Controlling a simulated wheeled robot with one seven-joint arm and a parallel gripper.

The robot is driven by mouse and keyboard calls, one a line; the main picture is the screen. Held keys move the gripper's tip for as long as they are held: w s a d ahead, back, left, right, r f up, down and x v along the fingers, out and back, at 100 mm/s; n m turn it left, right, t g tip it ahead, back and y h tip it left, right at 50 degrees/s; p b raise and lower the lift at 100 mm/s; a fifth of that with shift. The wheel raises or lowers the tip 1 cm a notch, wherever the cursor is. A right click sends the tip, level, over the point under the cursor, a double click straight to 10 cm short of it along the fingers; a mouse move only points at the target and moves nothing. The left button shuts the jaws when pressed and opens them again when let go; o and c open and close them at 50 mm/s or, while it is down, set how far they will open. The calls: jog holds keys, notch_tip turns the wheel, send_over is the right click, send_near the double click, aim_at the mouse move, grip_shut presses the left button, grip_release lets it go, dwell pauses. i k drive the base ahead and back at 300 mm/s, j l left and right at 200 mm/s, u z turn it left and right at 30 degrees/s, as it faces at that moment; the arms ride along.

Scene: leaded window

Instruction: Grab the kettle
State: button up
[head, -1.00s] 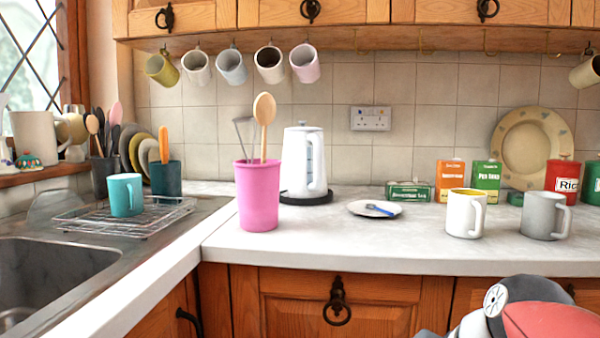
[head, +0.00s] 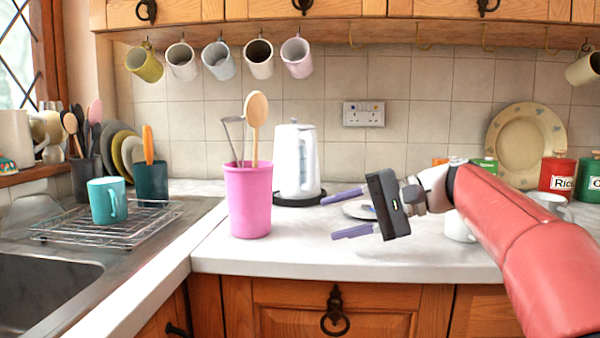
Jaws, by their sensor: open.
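The white kettle (head: 297,160) stands upright on its black base (head: 300,198) at the back of the counter, with its handle on the right side.
The pink pot (head: 249,200) holds a wooden spoon and another utensil. A plate (head: 357,209) lies partly behind my gripper. My arm partly hides a white mug (head: 458,228) and the boxes. Mugs hang above the kettle. A sink (head: 45,290) and rack (head: 110,228) are at left.

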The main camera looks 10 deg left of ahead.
aim_at(296, 174)
jog(key=i, duration=0.9)
